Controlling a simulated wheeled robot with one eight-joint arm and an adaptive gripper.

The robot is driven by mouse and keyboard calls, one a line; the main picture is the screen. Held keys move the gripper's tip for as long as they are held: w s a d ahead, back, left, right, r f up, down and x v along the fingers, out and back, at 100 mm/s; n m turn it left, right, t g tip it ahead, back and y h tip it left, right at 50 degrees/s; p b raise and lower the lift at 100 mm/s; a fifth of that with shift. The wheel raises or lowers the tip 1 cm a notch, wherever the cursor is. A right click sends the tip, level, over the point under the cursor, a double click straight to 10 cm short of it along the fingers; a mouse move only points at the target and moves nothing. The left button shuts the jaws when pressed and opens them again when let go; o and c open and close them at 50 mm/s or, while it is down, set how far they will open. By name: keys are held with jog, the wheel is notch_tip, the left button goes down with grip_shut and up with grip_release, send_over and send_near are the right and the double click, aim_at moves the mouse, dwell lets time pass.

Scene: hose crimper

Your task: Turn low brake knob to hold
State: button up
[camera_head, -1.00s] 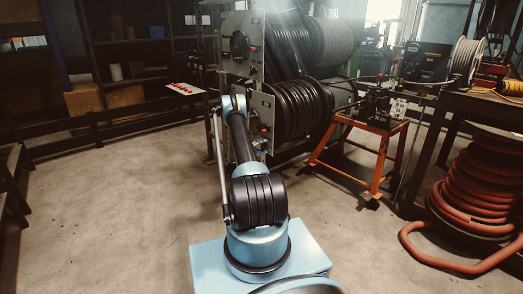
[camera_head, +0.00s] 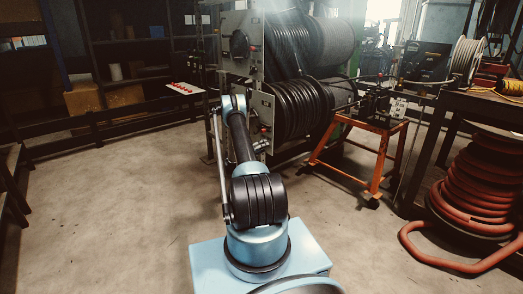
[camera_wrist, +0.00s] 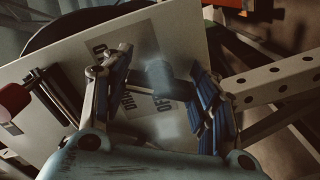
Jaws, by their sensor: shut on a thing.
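The low brake knob (camera_wrist: 166,82) is a dark blue-grey block on a pale plate (camera_wrist: 190,38) in the wrist view. Dark lettering shows around it, with "OFF" readable beside it and the rest partly covered. My gripper (camera_wrist: 160,76) has its blue-padded fingers on both sides of the knob, shut on it. The knob's exact pointing direction is hard to tell. In the head view the low plate (camera_head: 265,106) stands at the front of the lower hose reel (camera_head: 300,110). My arm hides the gripper and knob there.
A red-ended handle (camera_wrist: 14,98) lies left of the knob. A perforated metal bar (camera_wrist: 280,80) runs at the right. The upper reel's plate (camera_head: 225,52) is above the low one. An orange stand (camera_head: 380,165) and a red hose coil (camera_head: 475,195) stand right. Floor at left is clear.

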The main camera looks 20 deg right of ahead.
jog(key=shift+d, duration=0.1)
dwell(0.3)
jog(key=o, duration=1.1)
jog(key=shift+f, duration=0.1)
jog(key=shift+a, duration=0.3)
jog(key=v, duration=1.1)
jog(key=shift+s+a, duration=0.15)
jog(key=shift+a, duration=0.1)
